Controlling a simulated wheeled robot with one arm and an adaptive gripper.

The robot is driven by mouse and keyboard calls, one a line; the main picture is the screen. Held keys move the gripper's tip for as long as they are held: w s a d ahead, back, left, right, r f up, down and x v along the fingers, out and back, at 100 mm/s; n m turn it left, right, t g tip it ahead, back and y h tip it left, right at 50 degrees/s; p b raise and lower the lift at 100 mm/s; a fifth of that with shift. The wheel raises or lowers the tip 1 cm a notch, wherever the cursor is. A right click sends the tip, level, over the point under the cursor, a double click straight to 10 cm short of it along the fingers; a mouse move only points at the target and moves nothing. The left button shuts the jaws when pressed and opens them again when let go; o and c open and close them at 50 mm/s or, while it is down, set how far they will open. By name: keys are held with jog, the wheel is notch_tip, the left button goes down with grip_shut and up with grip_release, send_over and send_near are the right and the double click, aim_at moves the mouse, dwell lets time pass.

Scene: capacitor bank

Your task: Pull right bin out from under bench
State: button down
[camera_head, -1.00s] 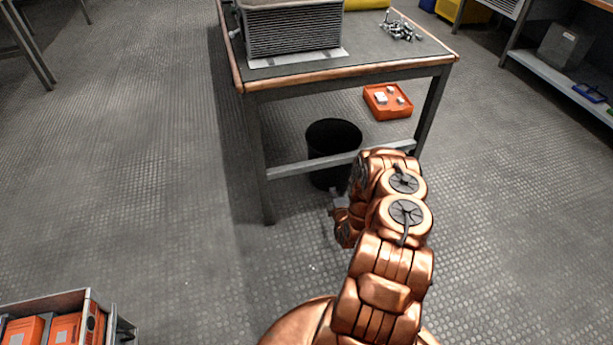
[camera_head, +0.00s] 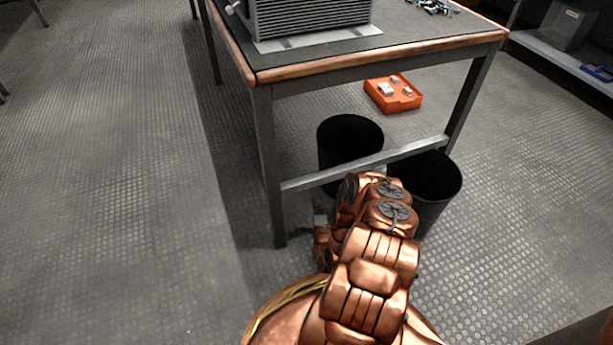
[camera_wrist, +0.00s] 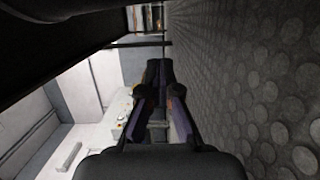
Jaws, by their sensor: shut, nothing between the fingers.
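The right bin (camera_head: 436,190) is a black round bucket at the bench's lower rail, by the right leg. My arm hides its left side. A second black bin (camera_head: 347,138) stands upright under the bench (camera_head: 380,67), to the left and behind the rail. In the head view my gripper (camera_head: 319,214) is small and partly hidden by my arm. It is near the bench's front left leg, left of the right bin and apart from it. In the wrist view my gripper (camera_wrist: 158,72) is shut and empty, with bare floor beside it.
The bench's lower rail (camera_head: 307,181) runs between its legs. An orange tray (camera_head: 393,101) with small parts lies on the floor behind the bins. A shelf (camera_head: 570,61) stands at the right. The floor left of the bench is clear.

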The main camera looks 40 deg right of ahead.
jog(key=shift+w+f, duration=0.2)
jog(key=shift+w, duration=0.4)
jog(key=shift+d, duration=0.1)
jog(key=shift+w, duration=0.15)
jog(key=shift+w+d+f, duration=0.1)
jog(key=shift+w+d, duration=0.1)
jog(key=shift+d, duration=0.1)
jog(key=shift+w+d, duration=0.3)
jog(key=shift+w, duration=0.25)
jog(key=b+x, duration=0.1)
jog(key=x, duration=0.6)
jog(key=shift+w+d, duration=0.25)
jog(key=shift+d, duration=0.05)
jog(key=shift+s+d, duration=0.3)
jog(key=shift+d, duration=0.2)
jog(key=shift+s+d+b, duration=0.2)
jog(key=shift+d+b, duration=0.25)
jog(key=shift+d, duration=0.15)
jog(key=shift+s+d+b, duration=0.25)
jog(key=shift+d+b, duration=0.15)
jog(key=shift+d, duration=0.25)
